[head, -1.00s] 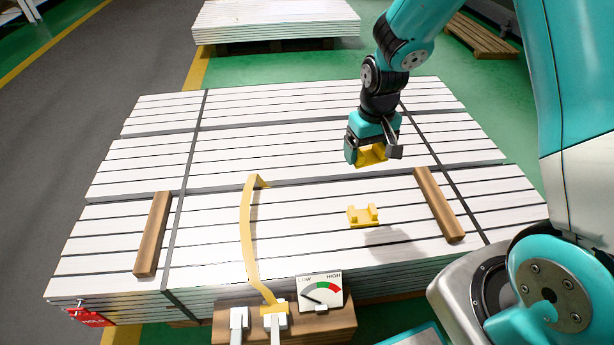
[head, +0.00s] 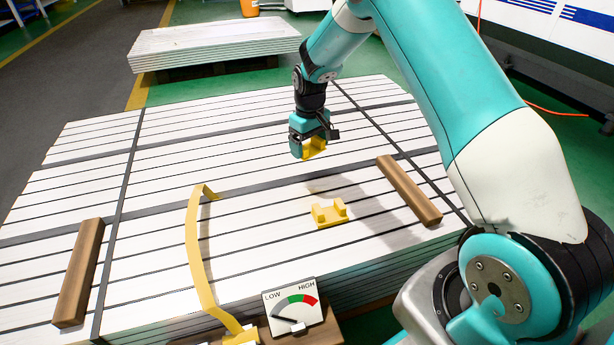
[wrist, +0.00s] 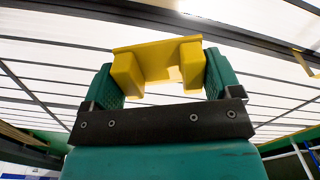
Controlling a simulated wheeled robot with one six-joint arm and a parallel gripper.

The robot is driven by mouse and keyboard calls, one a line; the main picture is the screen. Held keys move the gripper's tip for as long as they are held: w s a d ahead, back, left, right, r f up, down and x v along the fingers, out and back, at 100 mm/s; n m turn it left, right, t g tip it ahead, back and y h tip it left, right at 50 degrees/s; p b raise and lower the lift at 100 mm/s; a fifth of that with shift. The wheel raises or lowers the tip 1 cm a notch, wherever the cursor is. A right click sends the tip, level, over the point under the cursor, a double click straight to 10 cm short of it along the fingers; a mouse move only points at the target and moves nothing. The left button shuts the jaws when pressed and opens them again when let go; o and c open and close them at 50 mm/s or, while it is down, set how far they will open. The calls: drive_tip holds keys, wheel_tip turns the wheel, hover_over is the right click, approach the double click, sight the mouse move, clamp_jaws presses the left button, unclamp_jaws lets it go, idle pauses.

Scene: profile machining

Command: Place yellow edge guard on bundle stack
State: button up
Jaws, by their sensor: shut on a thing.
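My gripper (head: 312,147) is shut on a yellow edge guard (head: 314,148) and holds it over the far middle part of the bundle stack (head: 240,220). In the wrist view the held yellow edge guard (wrist: 158,62) sits between the two teal fingers. The stack is made of long white profiles with dark gaps. A second yellow edge guard (head: 329,214) lies on the stack, nearer the front and a little right of the held one. Whether the held guard touches the stack is hard to tell.
A yellow strap (head: 197,260) arches across the front of the stack. Wooden bars lie at the left (head: 79,272) and right (head: 408,190). A LOW-HIGH gauge (head: 293,307) stands at the front edge. Another white stack (head: 215,45) is behind.

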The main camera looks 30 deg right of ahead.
wheel_tip(320, 180, down, 8)
drive_tip(key=b, duration=0.2)
drive_tip(key=shift+f+b, duration=0.1)
drive_tip(key=shift+b, duration=0.2)
drive_tip(key=o, duration=0.7)
drive_tip(key=shift+o, duration=0.2)
wheel_tip(320, 180, up, 12)
drive_tip(key=p, duration=0.5)
drive_tip(key=s+a+r+n+y, duration=0.2)
drive_tip(key=s+a+r, duration=0.95)
drive_tip(key=r, duration=0.25)
drive_tip(key=s+a+r+n, duration=0.1)
drive_tip(key=s+a+r, duration=0.1)
drive_tip(key=s, duration=0.5)
drive_tip(key=s+a+r+n+y, duration=0.1)
drive_tip(key=s+a, duration=0.2)
drive_tip(key=s, duration=0.5)
drive_tip(key=s+a+r+y, duration=0.1)
drive_tip(key=s+a+r, duration=0.1)
drive_tip(key=s, duration=0.6)
drive_tip(key=shift+a+r+n, duration=0.35)
drive_tip(key=shift+a+n, duration=0.05)
drive_tip(key=shift+a, duration=0.25)
